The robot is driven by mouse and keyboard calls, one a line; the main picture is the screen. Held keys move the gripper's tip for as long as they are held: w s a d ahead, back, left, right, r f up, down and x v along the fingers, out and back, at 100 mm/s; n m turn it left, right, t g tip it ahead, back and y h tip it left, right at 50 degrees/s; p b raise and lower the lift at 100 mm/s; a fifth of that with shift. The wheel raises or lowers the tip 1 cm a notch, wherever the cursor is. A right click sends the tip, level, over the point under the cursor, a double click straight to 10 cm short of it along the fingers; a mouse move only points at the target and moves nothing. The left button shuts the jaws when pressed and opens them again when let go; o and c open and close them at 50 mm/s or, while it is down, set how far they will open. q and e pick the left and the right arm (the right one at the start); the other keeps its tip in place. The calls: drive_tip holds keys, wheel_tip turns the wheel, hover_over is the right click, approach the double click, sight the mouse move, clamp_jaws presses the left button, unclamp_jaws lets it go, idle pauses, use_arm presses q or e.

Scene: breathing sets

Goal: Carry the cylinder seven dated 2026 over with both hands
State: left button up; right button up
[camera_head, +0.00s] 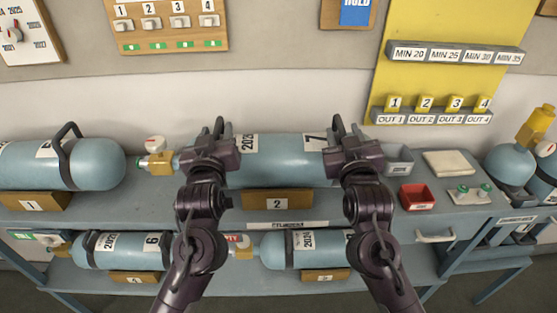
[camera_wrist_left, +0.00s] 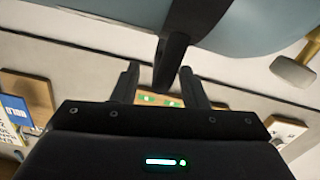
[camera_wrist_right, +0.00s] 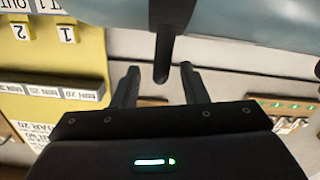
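A light blue cylinder (camera_head: 280,165) lies on the upper shelf behind the plate marked 2. Its label shows a 7 and a year starting 202; the last digit is hard to read. My left gripper (camera_head: 218,132) is at its left part and my right gripper (camera_head: 343,132) at its right part. In the left wrist view a dark handle (camera_wrist_left: 175,55) reaches between my open fingers (camera_wrist_left: 160,85). In the right wrist view another dark handle (camera_wrist_right: 163,55) stands between my open fingers (camera_wrist_right: 160,85). Neither handle looks gripped. My grippers partly hide the cylinder.
Cylinder six (camera_head: 120,250) and another cylinder (camera_head: 300,250) lie on the lower shelf. A red tray (camera_head: 417,197), a grey bin (camera_head: 399,161) and a pale pad (camera_head: 449,163) sit to the right. More cylinders (camera_head: 510,165) stand far right.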

sight(220, 116)
use_arm(q)
drive_tip(key=shift+w+a, duration=0.1)
drive_tip(key=shift+w, duration=1.8)
use_arm(e)
drive_tip(key=shift+w+a, duration=0.1)
drive_tip(key=shift+w, duration=1.8)
use_arm(q)
drive_tip(key=shift+c, duration=0.4)
use_arm(e)
drive_tip(key=shift+c, duration=0.4)
use_arm(q)
clamp_jaws()
use_arm(e)
clamp_jaws()
